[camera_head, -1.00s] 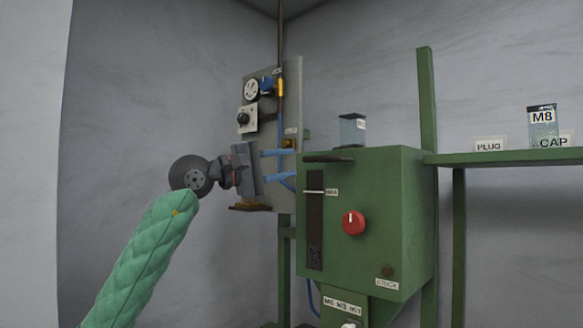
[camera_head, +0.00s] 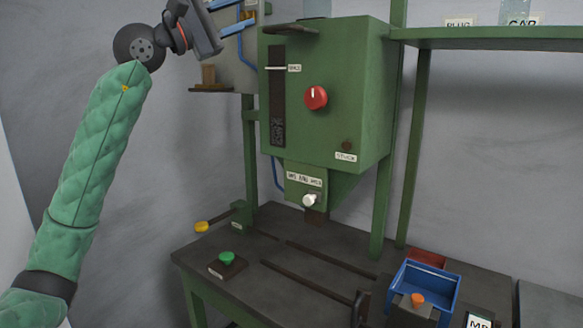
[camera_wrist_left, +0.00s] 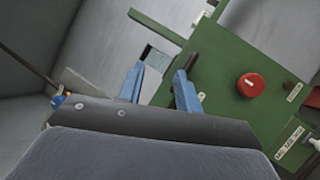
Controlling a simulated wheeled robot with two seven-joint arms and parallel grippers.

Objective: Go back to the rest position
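My left arm comes in from the left in a green quilted sleeve and reaches up to the top of the head view. My left gripper (camera_head: 237,15) has blue fingers and is cut by the top edge there. In the left wrist view the fingers of this gripper (camera_wrist_left: 158,85) stand apart with nothing between them. They appear in front of the wall and the green machine (camera_wrist_left: 225,65), with no visible grip on it. My right gripper is not in view.
The green machine (camera_head: 345,95) with a red knob (camera_head: 316,97) stands over a dark table (camera_head: 300,245). The table carries a green button (camera_head: 226,258), a yellow-ended lever (camera_head: 202,227) and a blue bin (camera_head: 428,282). A green shelf (camera_head: 490,38) is at right.

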